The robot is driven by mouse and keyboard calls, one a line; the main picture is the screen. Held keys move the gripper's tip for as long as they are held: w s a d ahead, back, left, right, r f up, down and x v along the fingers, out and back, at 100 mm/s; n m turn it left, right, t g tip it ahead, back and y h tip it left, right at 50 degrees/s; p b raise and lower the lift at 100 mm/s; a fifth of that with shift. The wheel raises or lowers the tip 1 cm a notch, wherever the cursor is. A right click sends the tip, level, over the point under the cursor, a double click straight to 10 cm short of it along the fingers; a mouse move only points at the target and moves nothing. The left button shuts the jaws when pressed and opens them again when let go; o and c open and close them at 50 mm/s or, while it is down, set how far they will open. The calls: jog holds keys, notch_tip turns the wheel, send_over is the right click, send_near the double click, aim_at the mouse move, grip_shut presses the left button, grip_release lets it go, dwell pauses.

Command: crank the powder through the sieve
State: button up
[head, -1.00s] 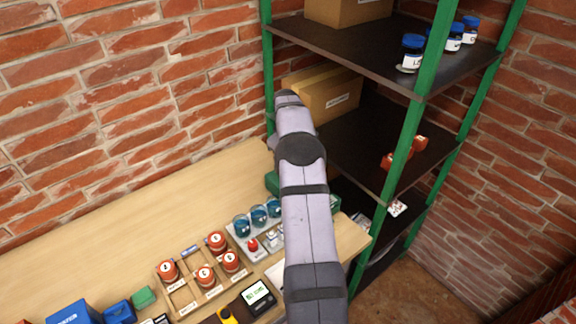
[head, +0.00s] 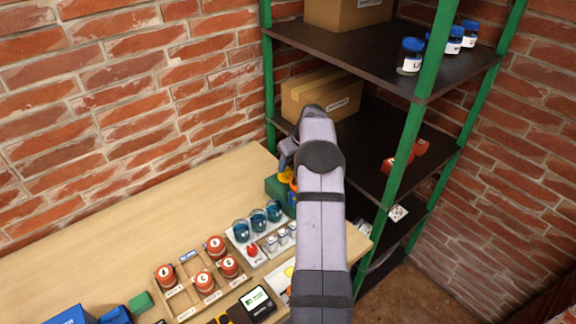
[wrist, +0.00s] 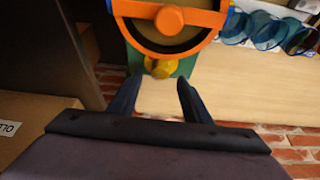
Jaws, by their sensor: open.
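Powder is not clearly visible.
The green-posted shelf (head: 407,150) with a cardboard box (head: 325,97) stands close on the right. The table's back left is clear.

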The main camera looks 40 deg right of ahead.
aim_at(287, 169)
jog(key=shift+p+x, duration=0.55)
jog(key=shift+x, duration=1.2)
jog(key=c, duration=1)
jog(key=shift+c, duration=0.2)
jog(key=shift+a+m+b, duration=0.15)
jog(key=shift+m+b, duration=0.15)
jog(key=shift+m, duration=0.2)
